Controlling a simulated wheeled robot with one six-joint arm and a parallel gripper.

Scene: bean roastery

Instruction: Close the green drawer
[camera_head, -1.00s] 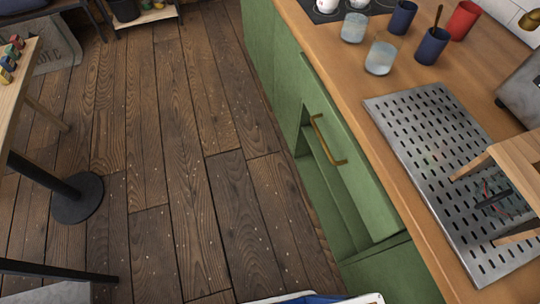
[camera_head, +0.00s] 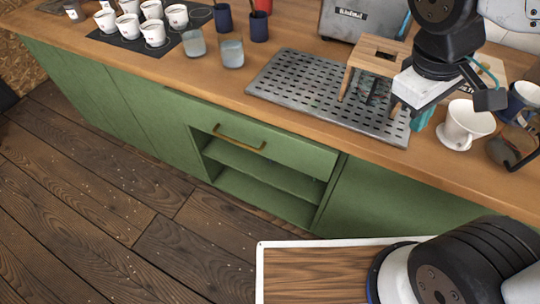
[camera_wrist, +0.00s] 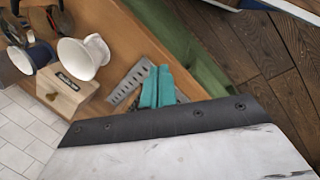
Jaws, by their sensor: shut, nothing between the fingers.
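The green drawer (camera_head: 270,143) is in the green counter, with a brass bar handle (camera_head: 238,137) across its front. Its front seems to stand a little out from the cabinet face; I cannot tell exactly how far. Open shelves show below it. My gripper (camera_head: 424,116) is above the counter top, to the right of the drawer and higher than it, between the perforated tray and a white dripper cup. Its teal fingers (camera_wrist: 157,88) are together with nothing between them in the wrist view. It is clear of the drawer and handle.
A perforated metal tray (camera_head: 300,94) and a wooden stand (camera_head: 380,52) are on the counter near my gripper. The white dripper cup (camera_head: 466,122) stands close on the right. Glasses and cups stand farther left. The wooden floor (camera_head: 120,190) before the drawer is clear.

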